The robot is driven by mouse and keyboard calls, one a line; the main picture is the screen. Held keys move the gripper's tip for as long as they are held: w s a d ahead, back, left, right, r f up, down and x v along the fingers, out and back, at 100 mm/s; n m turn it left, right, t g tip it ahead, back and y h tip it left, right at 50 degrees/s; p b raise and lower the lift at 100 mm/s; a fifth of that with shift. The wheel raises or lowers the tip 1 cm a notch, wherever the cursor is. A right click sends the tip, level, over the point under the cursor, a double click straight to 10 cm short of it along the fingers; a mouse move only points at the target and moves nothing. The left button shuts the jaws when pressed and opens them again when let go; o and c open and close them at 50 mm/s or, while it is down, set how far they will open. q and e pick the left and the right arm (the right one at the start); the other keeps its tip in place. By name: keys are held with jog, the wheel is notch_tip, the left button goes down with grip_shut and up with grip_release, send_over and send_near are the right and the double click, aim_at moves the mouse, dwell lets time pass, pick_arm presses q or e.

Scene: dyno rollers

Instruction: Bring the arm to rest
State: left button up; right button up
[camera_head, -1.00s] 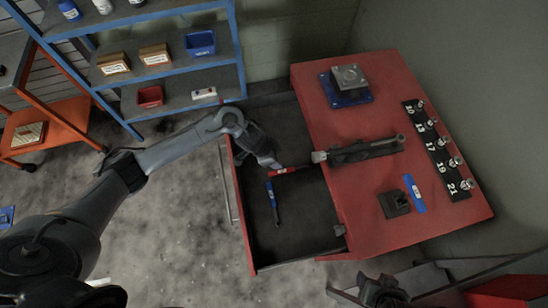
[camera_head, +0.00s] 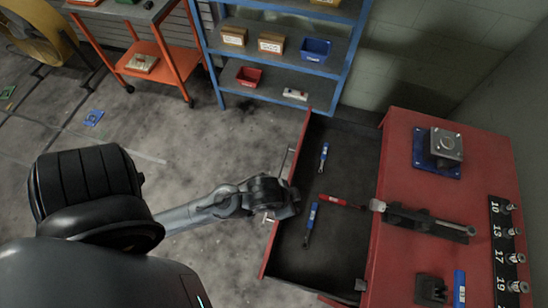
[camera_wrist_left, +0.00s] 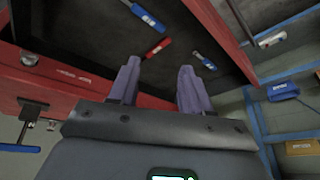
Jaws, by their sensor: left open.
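My left arm comes in from the lower left in the head view. My left gripper (camera_head: 294,205) is over the front edge of the open drawer (camera_head: 345,255). In the left wrist view its two fingers (camera_wrist_left: 157,88) are apart with nothing between them. In the drawer lie a red-handled tool (camera_head: 333,201), a blue-handled tool (camera_head: 310,222) and a smaller blue tool (camera_head: 323,158). They also show beyond the fingertips in the left wrist view, the red handle (camera_wrist_left: 157,48) in the middle. My right gripper is out of view.
The red cabinet (camera_head: 400,150) carries a torque-wrench-like tool (camera_head: 425,221), a metal block on a blue base (camera_head: 440,147) and a numbered socket rail (camera_head: 505,240). A blue shelf (camera_head: 283,50) and an orange cart (camera_head: 150,68) stand behind.

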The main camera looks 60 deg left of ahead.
pick_arm(q)
jog(key=shift+n+g, duration=0.5)
jog(key=s, duration=0.1)
jog(key=s+a, duration=0.1)
jog(key=s, duration=0.1)
jog(key=s+a, duration=0.1)
jog(key=shift+s+a+r, duration=0.15)
jog(key=shift+a+r, duration=0.1)
jog(key=shift+r, duration=0.15)
